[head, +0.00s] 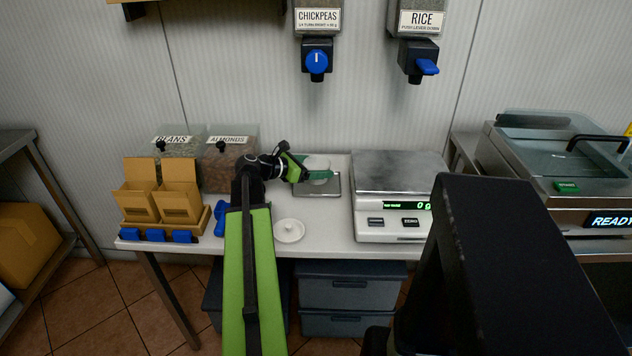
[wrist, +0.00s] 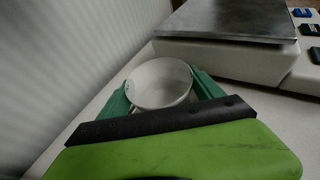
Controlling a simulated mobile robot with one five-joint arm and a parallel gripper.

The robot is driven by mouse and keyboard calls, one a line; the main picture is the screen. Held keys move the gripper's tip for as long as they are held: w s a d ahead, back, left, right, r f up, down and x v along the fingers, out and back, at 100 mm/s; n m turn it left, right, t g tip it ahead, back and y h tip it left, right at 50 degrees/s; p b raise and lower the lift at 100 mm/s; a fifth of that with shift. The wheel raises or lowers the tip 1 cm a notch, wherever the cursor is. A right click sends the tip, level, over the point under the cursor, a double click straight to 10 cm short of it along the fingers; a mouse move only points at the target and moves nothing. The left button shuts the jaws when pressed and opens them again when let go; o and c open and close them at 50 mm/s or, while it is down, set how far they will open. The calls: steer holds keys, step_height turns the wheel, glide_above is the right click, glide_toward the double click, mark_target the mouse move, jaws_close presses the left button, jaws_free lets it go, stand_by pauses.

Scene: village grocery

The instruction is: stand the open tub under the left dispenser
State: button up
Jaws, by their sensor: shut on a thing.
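The open white tub (head: 316,163) is between the green fingers of my gripper (head: 317,174). In the wrist view the round tub (wrist: 160,84) shows its open mouth, with a finger on each side, and looks empty. My gripper is shut on it. The tub is over or on a grey plate (head: 334,187) on the table; I cannot tell whether it touches. The left dispenser (head: 317,55), labelled CHICKPEAS, has a blue round knob and hangs on the wall above the tub. The right dispenser (head: 415,50), labelled RICE, has a blue lever.
A scale (head: 400,185) reading about 0 g stands right of the tub. A white lid (head: 289,230) lies at the table's front. Bins of beans (head: 178,143) and almonds (head: 229,155) stand back left, with cardboard boxes (head: 160,195) and a blue scoop (head: 220,217) nearby. A sealing machine (head: 560,160) is far right.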

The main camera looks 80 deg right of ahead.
step_height(320, 180, down, 4)
steer(key=b, duration=0.2)
steer(key=shift+r+b, duration=0.25)
steer(key=shift+b, duration=0.05)
steer(key=shift+r, duration=0.2)
steer(key=shift+f, duration=0.15)
steer(key=o, duration=1.4)
steer(key=shift+o, duration=0.2)
steer(key=shift+r+p, duration=0.35)
steer(key=shift+p, duration=0.1)
steer(key=p+v, duration=0.2)
steer(key=v, duration=0.5)
steer(key=shift+w+a+f, duration=0.1)
